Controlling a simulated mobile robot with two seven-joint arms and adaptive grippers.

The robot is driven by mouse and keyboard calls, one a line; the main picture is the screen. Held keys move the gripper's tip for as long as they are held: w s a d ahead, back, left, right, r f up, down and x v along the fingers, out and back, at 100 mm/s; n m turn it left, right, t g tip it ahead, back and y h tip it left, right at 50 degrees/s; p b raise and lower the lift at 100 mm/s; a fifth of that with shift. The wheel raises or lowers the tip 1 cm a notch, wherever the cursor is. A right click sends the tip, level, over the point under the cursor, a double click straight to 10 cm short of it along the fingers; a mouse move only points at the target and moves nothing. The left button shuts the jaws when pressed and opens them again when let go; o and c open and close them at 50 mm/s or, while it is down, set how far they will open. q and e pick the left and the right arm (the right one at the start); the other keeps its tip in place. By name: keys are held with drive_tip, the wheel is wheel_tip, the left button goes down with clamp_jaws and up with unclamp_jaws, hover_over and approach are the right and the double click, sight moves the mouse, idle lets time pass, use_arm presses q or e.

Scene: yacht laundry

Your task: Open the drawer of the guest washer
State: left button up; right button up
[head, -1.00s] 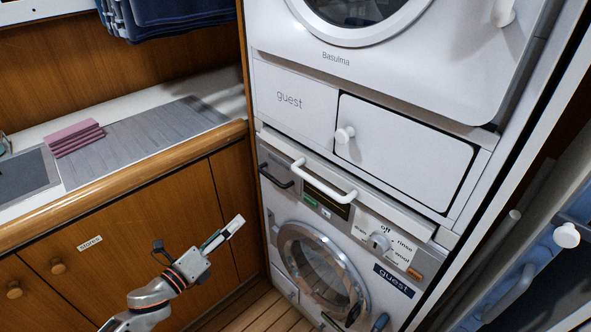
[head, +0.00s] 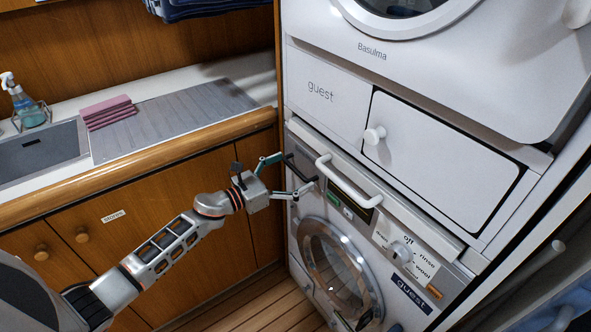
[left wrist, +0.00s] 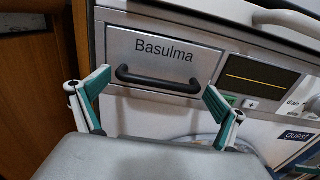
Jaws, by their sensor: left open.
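The guest washer (head: 345,222) is the lower machine, with a round door, a knob and a blue "guest" label. Its small drawer (left wrist: 190,50) at the upper left of its front is marked "Basulma" and looks shut. The drawer has a dark bar handle (left wrist: 160,84). My left gripper (head: 299,167) is open at the drawer, its fingers spread to either side of the handle. In the left wrist view my left gripper (left wrist: 157,82) frames the handle; I cannot tell whether the fingers touch anything. My right gripper is out of view.
A white bar handle (head: 348,182) runs just right of the drawer. Above is a white panel with a round knob (head: 375,135), under another Basulma machine. On the left are wooden cabinets (head: 170,200), a counter with pink cloths (head: 107,112), and a soap bottle (head: 20,98).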

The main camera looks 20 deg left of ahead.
use_arm(q)
drive_tip(key=shift+w+d, duration=0.25)
drive_tip(key=shift+w, duration=0.05)
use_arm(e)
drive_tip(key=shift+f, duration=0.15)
use_arm(q)
drive_tip(key=c, duration=1.3)
drive_tip(key=b+v, duration=0.3)
drive_tip(key=v, duration=1.3)
drive_tip(key=shift+s+b, duration=0.3)
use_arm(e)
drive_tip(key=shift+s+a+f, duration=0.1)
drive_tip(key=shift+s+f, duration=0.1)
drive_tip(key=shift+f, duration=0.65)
use_arm(q)
drive_tip(key=shift+f, duration=0.15)
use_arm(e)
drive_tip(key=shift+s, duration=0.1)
